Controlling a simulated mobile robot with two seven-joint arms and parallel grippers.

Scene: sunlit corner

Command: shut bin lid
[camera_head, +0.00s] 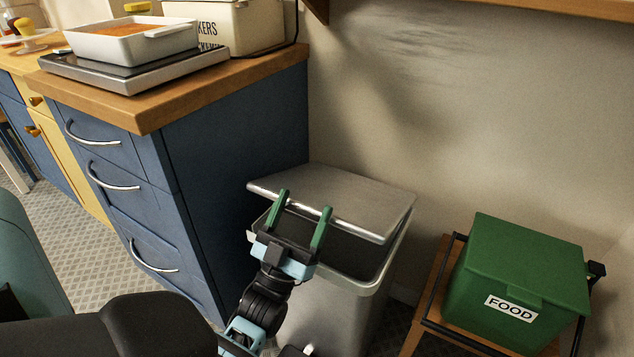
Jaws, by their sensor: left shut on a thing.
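The bin (345,315) is a grey metal box standing on the floor between the blue cabinet and the wall. Its flat grey lid (345,197) is partly raised, with the dark inside of the bin showing below its front edge. My left gripper (304,204) is at the lid's front edge, its two green fingers set apart and shut on the lid. The exact contact under the fingers is hard to see. My right gripper is not in view.
A blue cabinet (240,150) with a wooden top stands close on the left; a scale with a white dish (135,45) sits on it. A green FOOD box (520,260) on a wooden stand is at the right. The wall is close behind the bin.

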